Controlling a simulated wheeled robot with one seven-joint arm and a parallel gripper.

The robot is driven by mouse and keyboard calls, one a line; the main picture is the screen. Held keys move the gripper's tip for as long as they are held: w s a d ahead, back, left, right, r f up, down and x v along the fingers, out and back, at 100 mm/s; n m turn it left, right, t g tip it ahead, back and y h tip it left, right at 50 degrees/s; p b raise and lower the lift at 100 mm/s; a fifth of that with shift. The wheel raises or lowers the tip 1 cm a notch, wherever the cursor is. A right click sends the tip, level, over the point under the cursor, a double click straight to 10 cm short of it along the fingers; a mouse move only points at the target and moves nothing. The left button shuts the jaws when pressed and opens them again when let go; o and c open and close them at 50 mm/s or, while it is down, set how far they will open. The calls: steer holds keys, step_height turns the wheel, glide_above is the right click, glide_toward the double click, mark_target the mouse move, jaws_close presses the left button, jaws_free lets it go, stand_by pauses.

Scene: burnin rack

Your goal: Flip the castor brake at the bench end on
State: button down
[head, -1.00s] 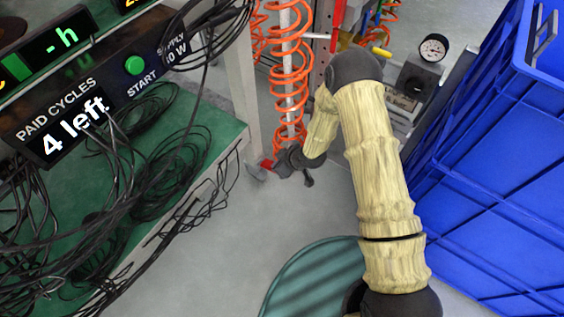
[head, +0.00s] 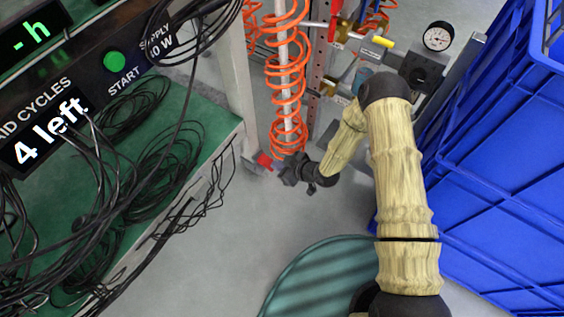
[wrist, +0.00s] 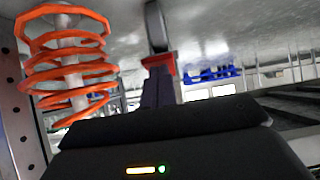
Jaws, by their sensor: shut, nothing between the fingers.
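The castor brake is a small red lever (head: 264,160) at the foot of the bench's pale leg, low by the floor in the head view. In the wrist view the red lever (wrist: 162,62) shows at upper centre, by a grey castor wheel (wrist: 155,27). My gripper (head: 282,168) is just right of the lever, close to it; I cannot tell whether they touch. Its dark fingers (wrist: 158,88) are shut with nothing between them and point at the lever in the wrist view. Whether the lever is up or down is unclear.
The bench (head: 222,125) at left has a green top with tangled black cables hanging over its edge. An orange coiled hose (head: 287,85) hangs right beside my gripper. A blue crate (head: 500,160) stands at right. A gauge (head: 438,37) is behind.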

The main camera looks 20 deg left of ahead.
steer(key=shift+d+f, duration=0.1)
steer(key=shift+f, duration=0.15)
stand_by(0.4)
steer(key=p+v, duration=0.7)
steer(key=v, duration=0.5)
steer(key=shift+r, duration=0.1)
stand_by(0.4)
